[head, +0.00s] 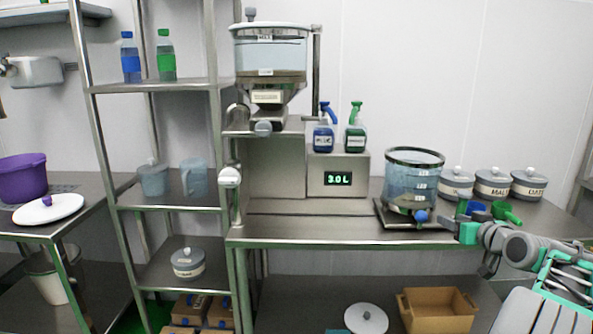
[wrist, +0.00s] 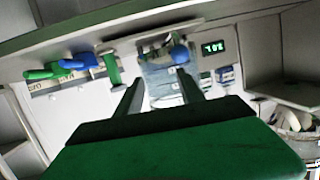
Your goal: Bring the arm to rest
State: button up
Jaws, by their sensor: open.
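My gripper (head: 464,231) is at the right of the head view, at the front edge of the steel bench, just right of the clear graduated vessel (head: 413,178). In the wrist view, the two fingers of my gripper (wrist: 162,84) stand apart with nothing between them. That view is turned upside down, and the clear vessel (wrist: 160,85) with its blue knob (wrist: 180,55) shows beyond the fingers. My arm reaches in from the lower right of the head view.
Blue and green scoops (head: 505,212) and lidded jars (head: 492,184) stand right of the vessel. A display (head: 338,178) reads 3.0L below two spray bottles (head: 324,135). A hopper (head: 268,55) stands left. A cardboard box (head: 437,311) sits on the lower shelf.

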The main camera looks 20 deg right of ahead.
jog(key=w+a+r+n+g+y+p, duration=0.1)
jog(key=w+a+g+p, duration=0.15)
jog(key=a, duration=0.65)
jog(key=w+a+r+g+y+p, duration=0.1)
jog(key=w+a+r+p, duration=0.15)
jog(key=a, duration=0.65)
jog(key=s+a+g+y+p, duration=0.1)
jog(key=s+a+g+p, duration=0.3)
jog(key=a, duration=1)
jog(key=s+a+f+g+p, duration=0.2)
jog(key=s+a, duration=0.4)
jog(key=s, duration=0.4)
jog(key=s+a+f+n+g+p, duration=0.1)
jog(key=s+a+p, duration=0.4)
jog(key=s, duration=0.5)
jog(key=a+f+g, duration=0.1)
jog(key=a, duration=0.1)
jog(key=shift+s+a+n, duration=0.3)
jog(key=shift+s, duration=0.05)
